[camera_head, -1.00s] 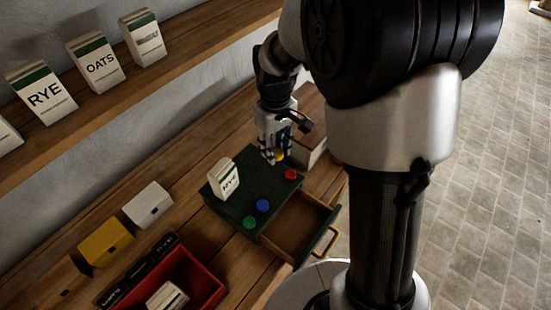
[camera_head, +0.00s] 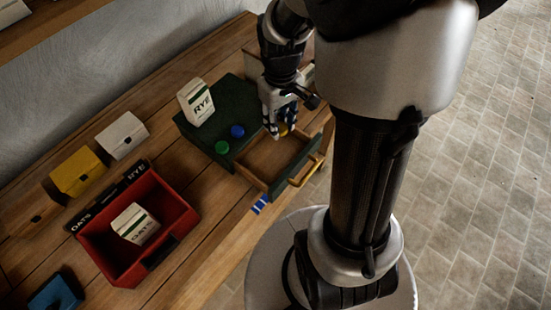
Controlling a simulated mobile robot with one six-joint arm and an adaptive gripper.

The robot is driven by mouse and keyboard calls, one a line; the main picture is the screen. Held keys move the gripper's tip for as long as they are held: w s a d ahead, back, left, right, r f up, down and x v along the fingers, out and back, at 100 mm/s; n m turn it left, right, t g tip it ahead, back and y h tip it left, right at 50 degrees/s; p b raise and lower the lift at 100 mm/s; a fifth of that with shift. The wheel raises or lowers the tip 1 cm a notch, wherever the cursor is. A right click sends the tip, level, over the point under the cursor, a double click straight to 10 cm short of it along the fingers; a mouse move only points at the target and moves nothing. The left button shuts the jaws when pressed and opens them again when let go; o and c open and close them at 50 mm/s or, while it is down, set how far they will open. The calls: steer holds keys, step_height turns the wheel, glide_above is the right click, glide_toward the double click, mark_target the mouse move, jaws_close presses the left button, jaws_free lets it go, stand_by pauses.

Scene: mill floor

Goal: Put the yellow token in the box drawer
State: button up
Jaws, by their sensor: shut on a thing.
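The yellow token (camera_head: 284,129) shows between the fingertips of my gripper (camera_head: 280,131), which is shut on it. My gripper points down over the far right part of the box drawer (camera_head: 268,183). The drawer is pulled open, and its wooden inside looks empty where I can see it. It belongs to the dark green box (camera_head: 239,101). The fingers hide part of the drawer and of the box's front edge. I cannot tell the exact height of the token above the drawer floor.
A green token (camera_head: 222,147), a blue token (camera_head: 237,131) and a RYE carton (camera_head: 196,103) are on the box. A red bin (camera_head: 186,213) holding an OATS carton (camera_head: 134,223) stands to the left. Yellow (camera_head: 78,171) and white (camera_head: 121,134) small boxes line the wall side.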

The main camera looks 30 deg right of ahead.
mark_target(279, 160)
step_height(279, 160, down, 16)
steer(key=b, duration=0.5)
steer(key=shift+r, duration=0.2)
steer(key=shift+f, duration=0.15)
steer(key=o, duration=0.7)
steer(key=shift+o, duration=0.2)
